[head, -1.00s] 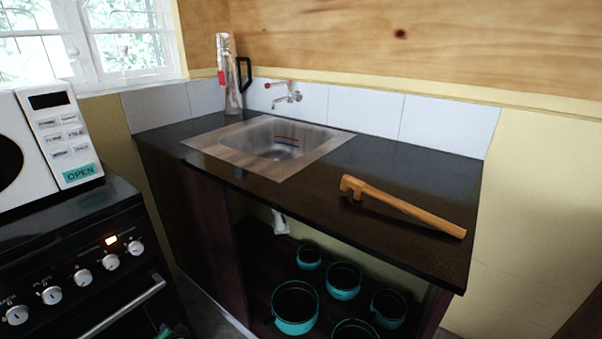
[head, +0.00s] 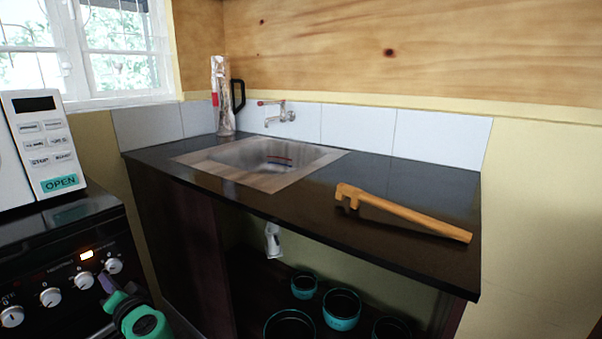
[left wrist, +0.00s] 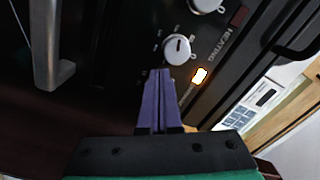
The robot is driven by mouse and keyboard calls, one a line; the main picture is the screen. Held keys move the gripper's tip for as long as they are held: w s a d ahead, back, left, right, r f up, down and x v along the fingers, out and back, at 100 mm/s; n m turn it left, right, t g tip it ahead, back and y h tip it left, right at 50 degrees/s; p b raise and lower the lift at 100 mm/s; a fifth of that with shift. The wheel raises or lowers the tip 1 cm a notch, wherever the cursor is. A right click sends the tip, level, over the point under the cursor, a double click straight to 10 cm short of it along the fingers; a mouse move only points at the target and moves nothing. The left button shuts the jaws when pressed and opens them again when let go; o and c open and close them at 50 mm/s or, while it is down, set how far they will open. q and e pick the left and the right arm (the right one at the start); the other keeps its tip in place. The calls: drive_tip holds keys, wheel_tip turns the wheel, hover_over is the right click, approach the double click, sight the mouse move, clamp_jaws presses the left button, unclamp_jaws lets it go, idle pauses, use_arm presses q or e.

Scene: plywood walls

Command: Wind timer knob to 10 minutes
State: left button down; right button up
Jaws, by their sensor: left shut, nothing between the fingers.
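The oven's front panel at the lower left carries a row of round silver-white knobs. Two of them, a middle-right knob (head: 84,280) and the rightmost knob (head: 113,265), are nearest my left gripper (head: 104,281). I cannot read which is the timer. In the left wrist view, the shut purple fingers (left wrist: 160,73) point at a white knob (left wrist: 177,50) with a dark pointer mark and end just beside it; contact cannot be told. Another knob (left wrist: 207,4) is cut off at the top edge. My right gripper is not in view.
A lit orange indicator (head: 87,254) sits above the knobs. A microwave (head: 45,145) stands on the stove. The dark counter (head: 300,215) holds a sink (head: 265,160) and a wooden tool (head: 405,211). Teal pots (head: 341,308) stand on the shelf below.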

use_arm(q)
drive_tip(key=shift+w+a, duration=0.15)
drive_tip(key=shift+a, duration=0.05)
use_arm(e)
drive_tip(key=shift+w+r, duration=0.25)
use_arm(q)
drive_tip(key=shift+w+d+r, duration=0.15)
drive_tip(key=shift+w, duration=0.1)
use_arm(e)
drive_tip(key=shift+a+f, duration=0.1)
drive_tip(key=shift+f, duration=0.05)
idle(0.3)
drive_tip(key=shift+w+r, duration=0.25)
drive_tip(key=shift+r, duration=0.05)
